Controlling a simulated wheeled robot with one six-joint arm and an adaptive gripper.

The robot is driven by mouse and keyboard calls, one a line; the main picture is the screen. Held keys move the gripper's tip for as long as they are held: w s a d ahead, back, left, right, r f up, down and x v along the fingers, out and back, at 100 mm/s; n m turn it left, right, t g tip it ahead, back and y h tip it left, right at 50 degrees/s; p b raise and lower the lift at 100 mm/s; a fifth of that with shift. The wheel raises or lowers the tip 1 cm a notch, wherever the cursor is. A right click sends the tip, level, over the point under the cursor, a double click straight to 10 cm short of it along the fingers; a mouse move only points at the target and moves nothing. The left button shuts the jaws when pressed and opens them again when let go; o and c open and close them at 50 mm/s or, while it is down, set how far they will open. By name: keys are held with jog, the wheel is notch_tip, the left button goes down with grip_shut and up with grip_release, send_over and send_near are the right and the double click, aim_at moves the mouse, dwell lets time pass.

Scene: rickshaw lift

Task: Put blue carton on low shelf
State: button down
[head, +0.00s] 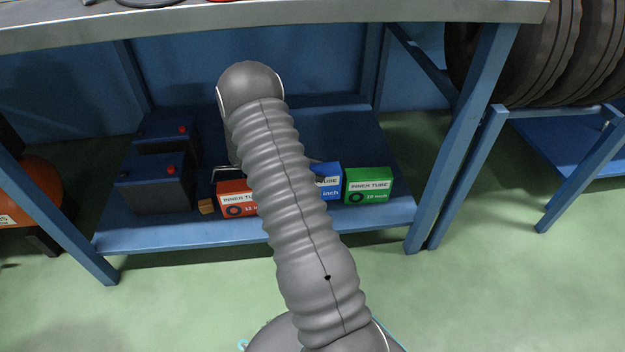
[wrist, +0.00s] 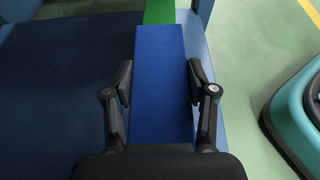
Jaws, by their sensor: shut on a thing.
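The blue carton (head: 328,181) stands at the low blue shelf (head: 250,235), between a red carton (head: 232,198) and a green carton (head: 368,186) in the head view. My arm hides part of it there. In the wrist view the blue carton (wrist: 162,85) lies lengthwise between the fingers of my gripper (wrist: 160,85), which is shut on it. The green carton (wrist: 158,12) is just beyond its far end. I cannot tell whether the blue carton's underside touches the shelf.
The bench top (head: 400,14) overhangs the shelf, with blue legs (head: 465,140) at the sides. Tyres (head: 530,50) stand on a rack at right.

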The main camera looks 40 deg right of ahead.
jog(key=shift+f, duration=1.7)
jog(key=shift+f+b, duration=0.15)
jog(key=shift+b, duration=0.2)
jog(key=shift+c, duration=1.7)
grip_release()
